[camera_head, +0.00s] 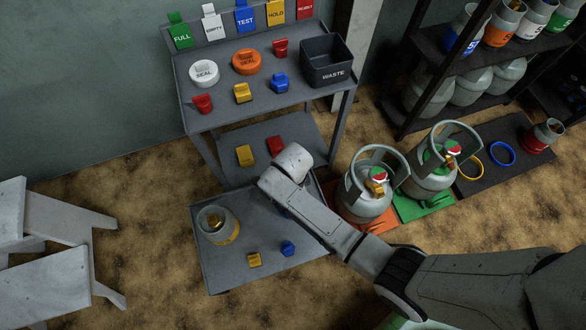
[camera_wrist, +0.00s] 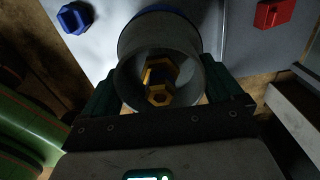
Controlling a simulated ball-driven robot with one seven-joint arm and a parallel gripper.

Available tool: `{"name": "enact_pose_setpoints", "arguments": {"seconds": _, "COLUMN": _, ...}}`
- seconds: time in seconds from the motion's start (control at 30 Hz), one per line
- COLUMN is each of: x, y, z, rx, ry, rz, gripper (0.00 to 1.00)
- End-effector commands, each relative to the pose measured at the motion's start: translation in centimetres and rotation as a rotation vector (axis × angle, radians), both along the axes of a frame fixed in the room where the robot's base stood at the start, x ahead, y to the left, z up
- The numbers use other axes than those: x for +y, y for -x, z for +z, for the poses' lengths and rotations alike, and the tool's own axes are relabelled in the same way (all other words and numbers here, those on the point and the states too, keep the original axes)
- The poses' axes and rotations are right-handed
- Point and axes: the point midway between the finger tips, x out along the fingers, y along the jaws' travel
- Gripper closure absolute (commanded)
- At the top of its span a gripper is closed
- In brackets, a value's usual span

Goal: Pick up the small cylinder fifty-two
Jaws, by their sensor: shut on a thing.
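A small grey cylinder (camera_wrist: 128,48) with an open collar and a brass valve (camera_wrist: 158,80) fills the middle of the wrist view. A blue edge shows at its far end. My gripper (camera_wrist: 170,98) is shut on it, with one dark finger on each side of the collar. No number can be read on it. In the head view my arm hides the gripper and nearly all of this cylinder. Another small cylinder (camera_head: 232,232), grey with an orange-yellow band, stands at the left on the low grey table (camera_head: 225,275).
A yellow piece (camera_head: 254,260) and a blue plug (camera_head: 288,248) lie on the low table. A rack (camera_head: 190,120) with seals, tags and a waste bin (camera_head: 325,62) stands behind. Two larger cylinders (camera_head: 362,205) (camera_head: 430,182) stand right of my arm. White steps (camera_head: 60,215) stand left.

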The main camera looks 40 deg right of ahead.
Motion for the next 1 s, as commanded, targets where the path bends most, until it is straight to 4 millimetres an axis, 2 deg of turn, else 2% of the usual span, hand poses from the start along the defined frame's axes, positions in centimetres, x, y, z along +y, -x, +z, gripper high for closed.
{"name": "enact_pose_setpoints", "arguments": {"seconds": 0.07, "x": 0.0, "y": 0.0, "z": 0.0, "rx": 0.0, "ry": 0.0, "rz": 0.0, "gripper": 0.66}}
{"name": "enact_pose_setpoints", "arguments": {"seconds": 0.33, "x": 0.0, "y": 0.0, "z": 0.0, "rx": 0.0, "ry": 0.0, "rz": 0.0, "gripper": 0.92}}
{"name": "enact_pose_setpoints", "arguments": {"seconds": 0.73, "x": 0.0, "y": -0.1, "z": 0.8, "rx": -0.002, "ry": 0.001, "rz": 0.001, "gripper": 0.92}}
{"name": "enact_pose_setpoints", "arguments": {"seconds": 0.97, "x": 0.0, "y": -0.1, "z": 3.8, "rx": -0.005, "ry": 0.001, "rz": 0.001, "gripper": 0.92}}
{"name": "enact_pose_setpoints", "arguments": {"seconds": 1.0, "x": -0.1, "y": 0.7, "z": 4.4, "rx": -0.002, "ry": -0.002, "rz": -0.001, "gripper": 0.92}}
